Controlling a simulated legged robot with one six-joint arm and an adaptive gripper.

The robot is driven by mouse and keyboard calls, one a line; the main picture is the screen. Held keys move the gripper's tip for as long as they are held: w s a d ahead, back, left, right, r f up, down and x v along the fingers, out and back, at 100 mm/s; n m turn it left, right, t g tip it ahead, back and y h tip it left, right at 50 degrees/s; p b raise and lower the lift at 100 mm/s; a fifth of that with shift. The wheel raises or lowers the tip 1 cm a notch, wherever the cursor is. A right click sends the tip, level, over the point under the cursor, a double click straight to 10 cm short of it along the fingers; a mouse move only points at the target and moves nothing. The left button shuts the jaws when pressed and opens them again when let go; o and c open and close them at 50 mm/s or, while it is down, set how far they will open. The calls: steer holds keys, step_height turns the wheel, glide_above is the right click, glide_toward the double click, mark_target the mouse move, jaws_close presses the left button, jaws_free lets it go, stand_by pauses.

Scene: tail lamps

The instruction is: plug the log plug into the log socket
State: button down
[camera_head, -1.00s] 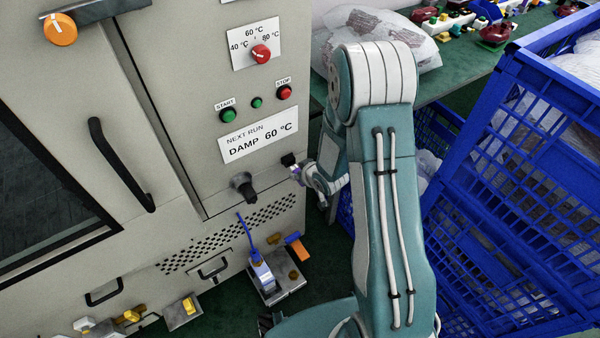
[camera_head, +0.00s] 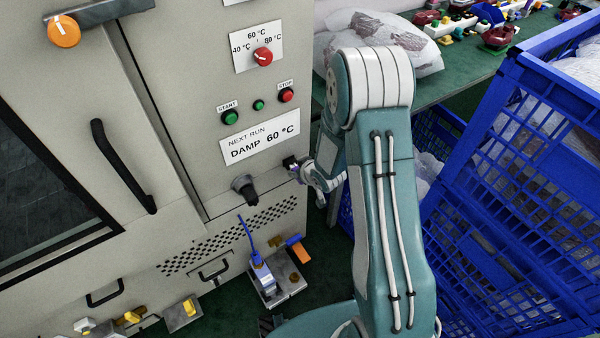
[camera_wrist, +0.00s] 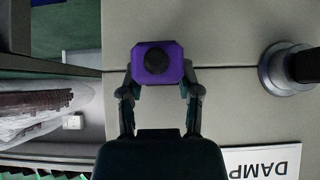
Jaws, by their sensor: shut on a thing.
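My gripper (camera_wrist: 160,84) is shut on a purple block with a black round cap, which I take to be the log plug (camera_wrist: 174,70). In the wrist view the fingers press on its two opposite sides. In the head view my gripper (camera_head: 300,170) is small and close to the front panel of the grey machine, right of the black knob. A small dark piece (camera_head: 289,161) shows there between the gripper and the panel. I cannot make out the log socket; whether the plug touches the panel or sits in anything cannot be told.
A black knob on a grey collar (camera_head: 243,188) sticks out of the panel beside the gripper. A metal stand with a blue-handled part (camera_head: 262,272) is below. Blue crates (camera_head: 510,130) and a green table (camera_head: 440,85) are to the right.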

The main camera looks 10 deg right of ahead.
steer(key=shift+w+a, duration=0.2)
steer(key=shift+w, duration=0.35)
stand_by(0.4)
steer(key=shift+c, duration=1.1)
jaws_free()
steer(key=v, duration=1.1)
steer(key=shift+s+r, duration=0.3)
